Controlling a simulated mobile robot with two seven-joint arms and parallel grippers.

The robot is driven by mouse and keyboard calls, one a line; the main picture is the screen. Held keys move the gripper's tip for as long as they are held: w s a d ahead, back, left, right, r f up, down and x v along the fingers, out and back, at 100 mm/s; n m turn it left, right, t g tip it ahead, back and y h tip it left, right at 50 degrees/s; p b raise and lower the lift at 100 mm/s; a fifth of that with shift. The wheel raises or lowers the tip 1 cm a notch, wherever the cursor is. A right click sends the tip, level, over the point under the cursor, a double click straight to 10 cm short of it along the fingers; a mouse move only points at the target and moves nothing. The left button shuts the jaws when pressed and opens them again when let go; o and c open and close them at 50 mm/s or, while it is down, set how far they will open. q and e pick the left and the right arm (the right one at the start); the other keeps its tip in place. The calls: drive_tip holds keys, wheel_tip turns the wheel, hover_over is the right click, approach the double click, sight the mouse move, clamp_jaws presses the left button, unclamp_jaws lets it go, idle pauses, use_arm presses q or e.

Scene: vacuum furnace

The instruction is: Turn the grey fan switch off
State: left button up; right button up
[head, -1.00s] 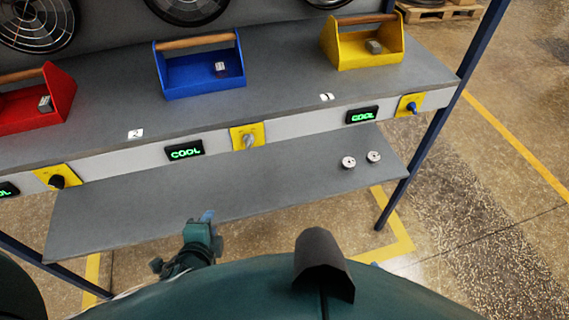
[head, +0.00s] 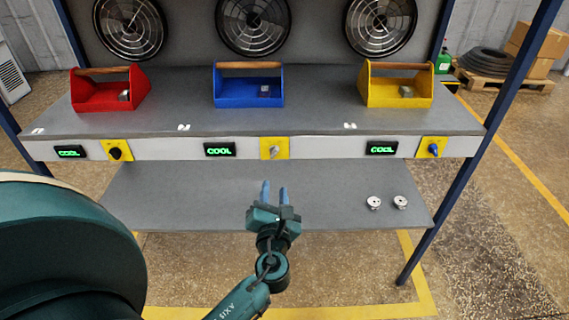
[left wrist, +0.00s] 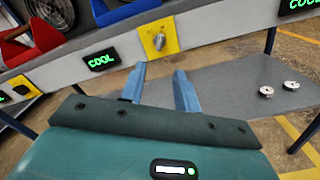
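The grey fan switch (head: 273,149) is a small knob on a yellow plate (head: 284,155) in the middle of the bench's front panel. It also shows in the left wrist view (left wrist: 158,41), above the fingertips. My left gripper (head: 274,188) has blue fingers, which are apart with nothing between them. It is in front of and below the grey switch, not touching it. In the left wrist view the open fingers (left wrist: 160,72) point up toward the switch plate. My right gripper does not show in any view.
A black switch (head: 116,153) and a blue switch (head: 433,149) sit on yellow plates either side. Green COOL displays (head: 219,149) are beside each. Red, blue and yellow boxes (head: 249,98) stand on the bench top. Two small metal discs (head: 374,202) lie on the lower shelf (head: 180,200).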

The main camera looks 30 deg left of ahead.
sight(274, 155)
use_arm(q)
drive_tip(key=x, duration=1.3)
drive_tip(key=shift+c, duration=0.5)
clamp_jaws()
